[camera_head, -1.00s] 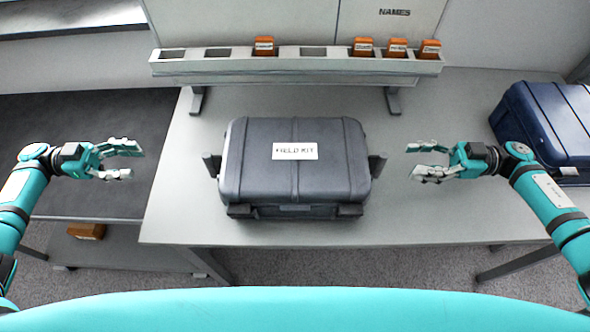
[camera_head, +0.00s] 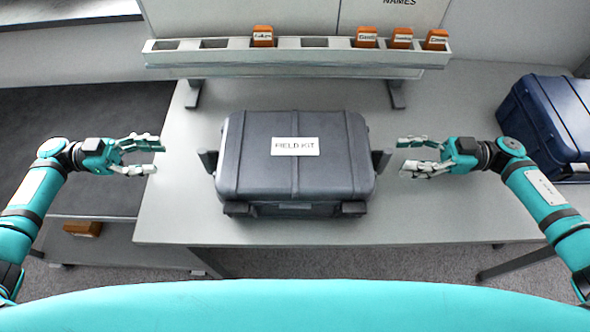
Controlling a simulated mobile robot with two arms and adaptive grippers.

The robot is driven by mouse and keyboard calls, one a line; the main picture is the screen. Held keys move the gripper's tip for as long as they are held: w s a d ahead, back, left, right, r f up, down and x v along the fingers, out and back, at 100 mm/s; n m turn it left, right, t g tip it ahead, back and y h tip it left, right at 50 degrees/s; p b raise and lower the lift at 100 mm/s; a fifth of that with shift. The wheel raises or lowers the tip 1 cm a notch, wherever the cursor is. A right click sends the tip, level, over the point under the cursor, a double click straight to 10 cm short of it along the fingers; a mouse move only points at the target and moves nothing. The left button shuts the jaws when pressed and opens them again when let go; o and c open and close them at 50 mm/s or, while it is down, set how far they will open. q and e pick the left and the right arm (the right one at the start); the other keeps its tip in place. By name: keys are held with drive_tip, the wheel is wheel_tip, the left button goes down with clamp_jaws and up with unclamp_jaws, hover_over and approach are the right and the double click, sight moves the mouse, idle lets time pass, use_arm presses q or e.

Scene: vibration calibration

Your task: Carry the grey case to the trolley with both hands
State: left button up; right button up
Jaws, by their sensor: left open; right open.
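The grey case (camera_head: 295,180), labelled FIELD KIT, lies flat and closed on the grey table (camera_head: 400,225). A dark handle stands out on its left side (camera_head: 208,161) and another on its right side (camera_head: 381,160). My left gripper (camera_head: 157,157) is open and empty, to the left of the left handle with a gap between. My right gripper (camera_head: 401,156) is open and empty, just right of the right handle; a small gap seems to remain. A low trolley with a dark top (camera_head: 85,185) stands left of the table, partly behind my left arm.
A slotted rack (camera_head: 300,58) with several orange blocks stands at the table's back. A dark blue case (camera_head: 550,120) sits at the right end. An orange block (camera_head: 83,228) lies on the trolley's lower shelf. The trolley's top looks clear.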

sight(204, 156)
use_arm(q)
drive_tip(key=d, duration=1.2)
drive_tip(key=shift+d, duration=0.2)
use_arm(e)
drive_tip(key=a, duration=0.5)
drive_tip(key=shift+a, duration=0.2)
use_arm(q)
clamp_jaws()
use_arm(e)
clamp_jaws()
use_arm(q)
drive_tip(key=shift+r, duration=0.1)
